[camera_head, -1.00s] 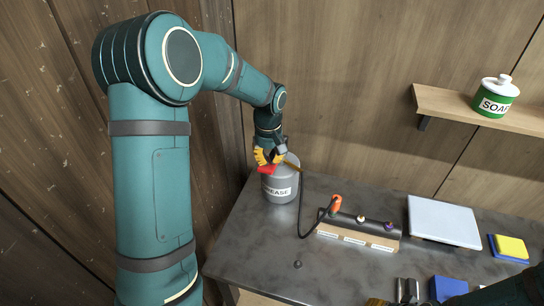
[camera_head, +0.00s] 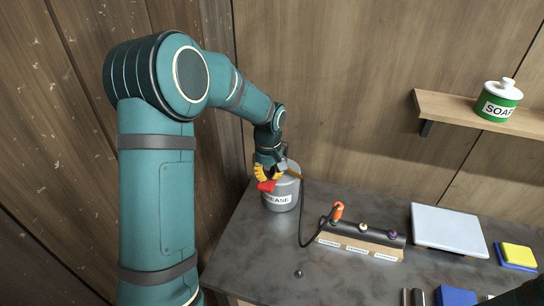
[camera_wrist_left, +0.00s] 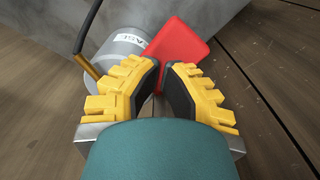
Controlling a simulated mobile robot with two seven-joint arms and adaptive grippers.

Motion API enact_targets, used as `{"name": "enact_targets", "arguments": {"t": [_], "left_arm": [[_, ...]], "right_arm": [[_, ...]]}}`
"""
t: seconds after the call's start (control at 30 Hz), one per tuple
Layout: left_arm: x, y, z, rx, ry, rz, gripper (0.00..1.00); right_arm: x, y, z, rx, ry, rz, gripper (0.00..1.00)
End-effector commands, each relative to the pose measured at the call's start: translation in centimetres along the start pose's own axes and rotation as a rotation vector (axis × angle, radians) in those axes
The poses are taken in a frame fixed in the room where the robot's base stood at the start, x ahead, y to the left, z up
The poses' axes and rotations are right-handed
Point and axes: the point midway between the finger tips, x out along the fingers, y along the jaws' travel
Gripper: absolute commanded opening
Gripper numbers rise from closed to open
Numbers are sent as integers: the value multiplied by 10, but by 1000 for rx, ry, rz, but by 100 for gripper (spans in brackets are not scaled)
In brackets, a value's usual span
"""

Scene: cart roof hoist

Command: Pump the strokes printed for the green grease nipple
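The grey grease can (camera_head: 279,200) with a GREASE label stands at the table's back left. Its pump lever ends in a red handle (camera_head: 266,186), which also shows in the wrist view (camera_wrist_left: 180,45). My left gripper (camera_head: 268,174) is shut on the handle, low beside the can's top. A black hose (camera_head: 301,215) runs from the can to an orange coupler (camera_head: 338,210) on the left end of a dark bar (camera_head: 375,232). A cream nipple (camera_head: 363,227) and a purple nipple (camera_head: 393,234) stand farther right. No green nipple shows; the coupler covers its spot. The printed labels (camera_head: 357,248) are too small to read. My right gripper is out of view.
A pale board (camera_head: 448,230) lies right of the bar, with a yellow and blue sponge (camera_head: 517,255) beyond. A blue block (camera_head: 456,297) is at the front. A green SOAP jar (camera_head: 497,104) sits on a wall shelf (camera_head: 455,108). The table's front left is mostly clear.

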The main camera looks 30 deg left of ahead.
Motion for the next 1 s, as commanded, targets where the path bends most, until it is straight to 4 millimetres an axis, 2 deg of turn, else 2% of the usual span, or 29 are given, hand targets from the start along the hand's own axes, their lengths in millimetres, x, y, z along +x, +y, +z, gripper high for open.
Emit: {"name": "enact_targets", "arguments": {"t": [0.03, 0.1, 0.63, 0.73, 1.0], "left_arm": [[-11, 0, 0, 0, 1, 1, 0], [-19, 0, 0, 0, 1, 1, 0], [-81, 0, 0, 0, 1, 2, 0], [-87, 0, 0, 0, 1, 1, 0], [-85, 0, 0, 0, 0, 1, 0]], "right_arm": [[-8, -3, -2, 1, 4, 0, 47], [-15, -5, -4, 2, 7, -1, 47], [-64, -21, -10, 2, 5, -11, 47], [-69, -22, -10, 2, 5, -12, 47], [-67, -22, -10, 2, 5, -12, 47]]}}
